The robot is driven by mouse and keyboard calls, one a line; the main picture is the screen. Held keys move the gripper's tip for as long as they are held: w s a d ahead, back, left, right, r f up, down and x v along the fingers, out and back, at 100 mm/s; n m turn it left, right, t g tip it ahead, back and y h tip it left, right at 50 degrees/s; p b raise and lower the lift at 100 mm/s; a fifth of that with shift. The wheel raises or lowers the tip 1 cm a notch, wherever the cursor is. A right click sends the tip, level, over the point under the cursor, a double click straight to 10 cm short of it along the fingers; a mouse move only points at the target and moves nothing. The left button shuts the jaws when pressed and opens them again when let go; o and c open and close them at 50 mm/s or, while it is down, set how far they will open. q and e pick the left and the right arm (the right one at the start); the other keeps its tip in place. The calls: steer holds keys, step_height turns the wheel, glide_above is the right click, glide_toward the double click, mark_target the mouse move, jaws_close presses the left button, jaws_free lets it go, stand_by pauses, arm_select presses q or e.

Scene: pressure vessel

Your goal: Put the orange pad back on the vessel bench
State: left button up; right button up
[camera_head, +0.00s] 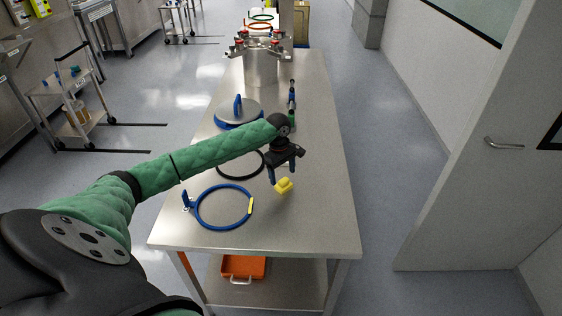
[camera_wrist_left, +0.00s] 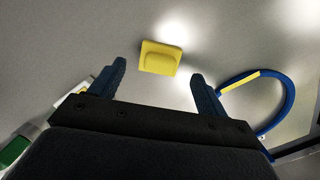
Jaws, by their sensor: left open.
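A small yellow pad (camera_head: 284,185) with a raised middle appears to rest on the steel vessel bench (camera_head: 310,215). It also shows in the left wrist view (camera_wrist_left: 160,57), just beyond and between the fingertips. My left gripper (camera_head: 282,172) is open and empty, pointing down close to the pad; its blue fingers (camera_wrist_left: 163,80) stand apart on either side without touching it. I see no clearly orange pad on the bench. My right gripper is not in view.
A blue ring (camera_head: 197,210) with a yellow strip lies left of the pad. A black ring (camera_head: 221,173), a blue-edged lid (camera_head: 238,113) and the metal vessel (camera_head: 262,68) stand farther back. An orange tray (camera_head: 232,268) is on the lower shelf. The bench's front right is clear.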

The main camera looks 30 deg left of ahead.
arm_select(q)
step_height(320, 180, up, 7)
steer(key=b, duration=0.2)
steer(key=shift+w+a+r, duration=0.15)
steer(key=shift+a, duration=0.3)
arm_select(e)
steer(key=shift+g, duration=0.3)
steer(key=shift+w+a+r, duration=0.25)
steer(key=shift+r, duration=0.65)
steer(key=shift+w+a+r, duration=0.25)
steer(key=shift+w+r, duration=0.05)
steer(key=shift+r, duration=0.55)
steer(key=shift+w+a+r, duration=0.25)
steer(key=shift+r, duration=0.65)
